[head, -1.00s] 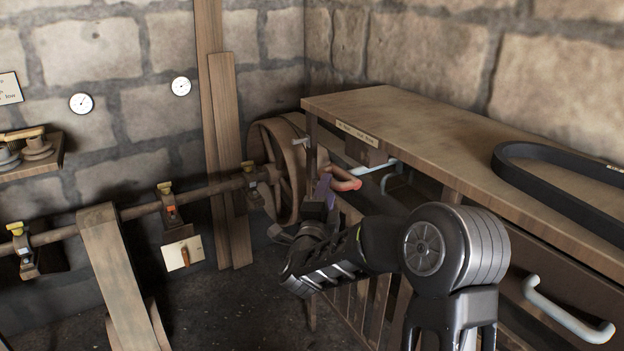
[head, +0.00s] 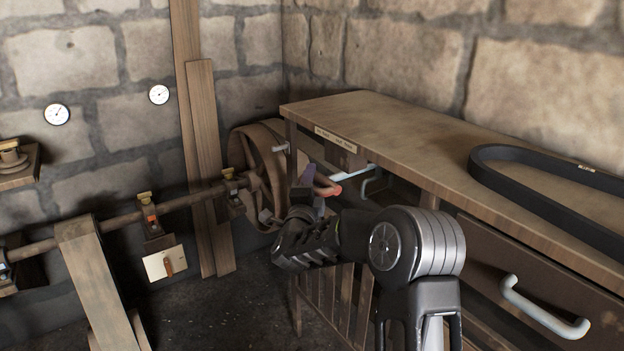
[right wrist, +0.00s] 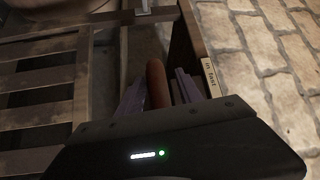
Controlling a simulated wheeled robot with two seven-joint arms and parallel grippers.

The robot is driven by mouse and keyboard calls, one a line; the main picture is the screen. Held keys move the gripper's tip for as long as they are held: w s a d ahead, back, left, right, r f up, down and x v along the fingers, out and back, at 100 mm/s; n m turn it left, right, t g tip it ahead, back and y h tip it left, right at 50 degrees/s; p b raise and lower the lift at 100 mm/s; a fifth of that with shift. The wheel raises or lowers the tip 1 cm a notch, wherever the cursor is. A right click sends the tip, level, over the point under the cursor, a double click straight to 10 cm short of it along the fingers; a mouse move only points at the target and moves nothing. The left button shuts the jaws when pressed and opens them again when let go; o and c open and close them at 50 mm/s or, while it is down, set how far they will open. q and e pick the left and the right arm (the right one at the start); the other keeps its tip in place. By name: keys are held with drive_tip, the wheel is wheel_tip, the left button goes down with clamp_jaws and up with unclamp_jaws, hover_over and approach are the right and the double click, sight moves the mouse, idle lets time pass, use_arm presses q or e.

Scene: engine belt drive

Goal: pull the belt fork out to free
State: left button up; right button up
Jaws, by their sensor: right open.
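The belt fork's handle (head: 328,190), a rounded bar with a red end, sticks out at the far end of the workbench, beside the spoked pulley wheel (head: 262,165). In the right wrist view the reddish-brown bar (right wrist: 157,84) lies between my two purple fingers. My right gripper (head: 306,182) is open around the bar, and room shows between the bar and the right-hand finger. Contact with the left-hand finger cannot be told. The rest of the fork is hidden by the bench and gripper. My left gripper is not in view.
A wooden workbench (head: 400,125) runs along the right wall, with a black belt (head: 500,160) and a drawer handle (head: 545,308). A label plate (right wrist: 211,77) sits close to my fingers. A line shaft (head: 190,200) crosses at left. Slatted woodwork stands below the gripper.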

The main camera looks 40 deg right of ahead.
drive_tip(key=shift+w+d, duration=0.15)
drive_tip(key=shift+w, duration=0.05)
drive_tip(key=shift+r, duration=0.1)
drive_tip(key=c, duration=0.9)
clamp_jaws()
